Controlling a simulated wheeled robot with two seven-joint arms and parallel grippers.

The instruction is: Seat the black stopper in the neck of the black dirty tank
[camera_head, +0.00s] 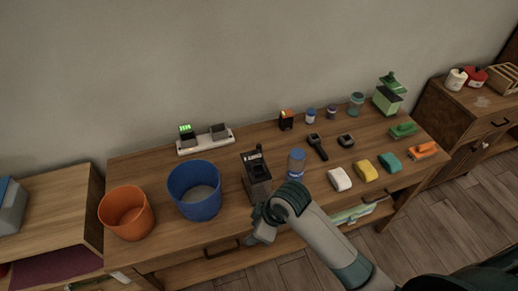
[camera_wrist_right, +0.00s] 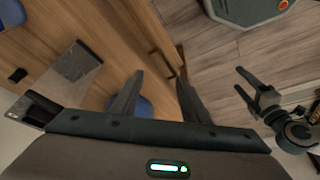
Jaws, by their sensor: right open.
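The black dirty tank (camera_head: 258,188) stands near the front edge of the table, right of the blue bin. In the right wrist view a greyish see-through body with dark parts (camera_wrist_right: 72,76), likely this tank, lies at the left. A small black piece (camera_wrist_right: 18,75) on the wood beside it may be the black stopper; I cannot tell for sure, and no stopper is clear in the head view. My right gripper (camera_head: 257,227) is just in front of the tank. Its fingers (camera_wrist_right: 160,95) are apart and empty. My left gripper (camera_wrist_right: 258,88) shows open over the floor in the right wrist view.
A blue bin (camera_head: 196,196) and an orange bin (camera_head: 127,213) stand left of the tank. A white charger (camera_head: 205,141) is behind. Soap-like blocks (camera_head: 340,179) lie to the right. A drawer handle (camera_head: 221,248) is on the front.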

